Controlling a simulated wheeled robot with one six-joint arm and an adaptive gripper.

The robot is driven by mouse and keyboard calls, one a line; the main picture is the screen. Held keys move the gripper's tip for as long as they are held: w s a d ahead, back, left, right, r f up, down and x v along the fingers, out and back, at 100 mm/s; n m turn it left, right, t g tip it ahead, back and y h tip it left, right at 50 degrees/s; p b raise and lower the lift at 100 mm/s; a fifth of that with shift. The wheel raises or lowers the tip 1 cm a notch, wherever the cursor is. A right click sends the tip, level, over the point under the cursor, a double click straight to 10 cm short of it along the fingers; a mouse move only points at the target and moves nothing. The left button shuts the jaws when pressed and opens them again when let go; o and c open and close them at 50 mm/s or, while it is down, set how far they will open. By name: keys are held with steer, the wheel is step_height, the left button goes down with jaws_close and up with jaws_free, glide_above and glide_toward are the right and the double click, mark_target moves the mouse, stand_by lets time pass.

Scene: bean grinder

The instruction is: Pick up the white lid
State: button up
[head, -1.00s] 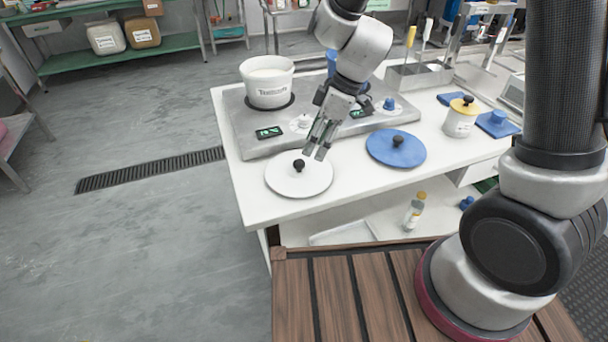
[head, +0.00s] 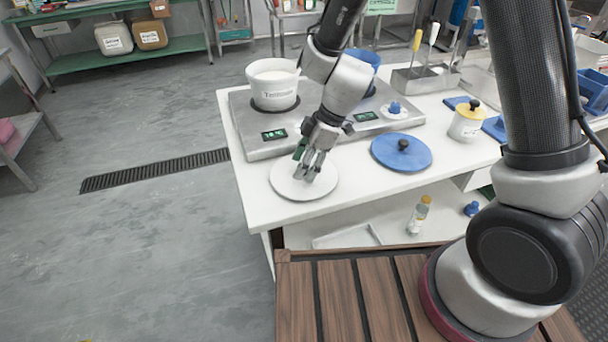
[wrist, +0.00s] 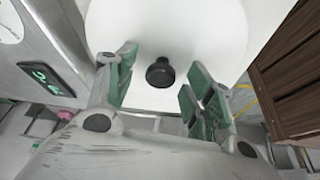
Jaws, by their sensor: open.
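The white lid (head: 288,186) is a round disc lying flat on the white table near its left front edge. In the head view my gripper (head: 309,172) is over the lid and hides its knob. My gripper (wrist: 157,82) is open, with a gap on each side of the knob. I cannot tell the exact height of the fingertips over the lid.
A blue lid (head: 386,156) with a black knob lies to the right. Behind is a grey scale unit (head: 262,150) bearing a white pot (head: 272,84) and a blue pot (head: 363,60). A white jar (head: 466,124) with a yellow lid stands further right.

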steer(key=c, duration=1.1)
steer(key=shift+c, duration=0.2)
steer(key=shift+r, duration=0.15)
